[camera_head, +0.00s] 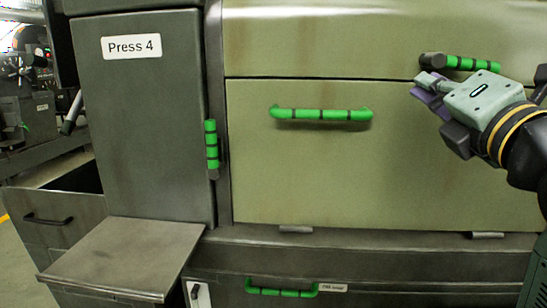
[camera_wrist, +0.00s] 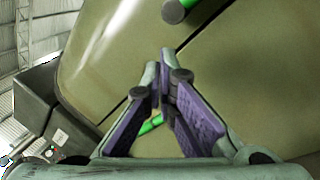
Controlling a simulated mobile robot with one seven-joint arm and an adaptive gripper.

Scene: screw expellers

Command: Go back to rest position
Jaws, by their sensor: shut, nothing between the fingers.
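My gripper (camera_head: 426,84) is at the upper right in the head view, in front of the green-grey press panel (camera_head: 300,175). It points left, and its fingers are shut with nothing between them. In the wrist view the purple-padded fingers (camera_wrist: 166,74) come together at their tips, in front of the panel (camera_wrist: 105,60). A black-and-green handle (camera_head: 470,63) is just above my gripper, on the upper panel. I cannot tell the exact gap between them.
A green horizontal handle (camera_head: 322,113) sits on the lower panel, left of my gripper. A vertical green handle (camera_head: 212,147) is beside the "Press 4" cabinet (camera_head: 140,120). A metal shelf (camera_head: 125,257) juts out at lower left. Another green handle (camera_head: 281,290) is at the bottom.

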